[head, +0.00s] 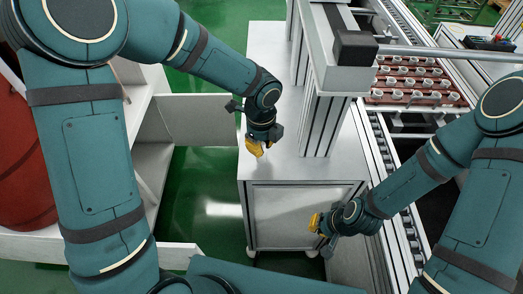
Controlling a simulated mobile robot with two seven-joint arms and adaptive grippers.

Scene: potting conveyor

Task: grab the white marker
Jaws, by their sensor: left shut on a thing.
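My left gripper (257,152) is above the white cabinet top (290,165), near its left edge, with its yellow fingertips pointing down. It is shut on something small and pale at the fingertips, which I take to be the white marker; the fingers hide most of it. I see no other white marker on the cabinet top. My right gripper (316,222) is at the front right of the cabinet, with yellow fingertips pointing left. Its jaw opening is too small to make out.
A grey machine frame (325,110) stands on the cabinet top. A conveyor with a reddish-brown tray (410,99) of several small white parts runs at the right. White shelving (155,175) and a red rounded container (22,165) are at the left. Green floor lies between shelving and cabinet.

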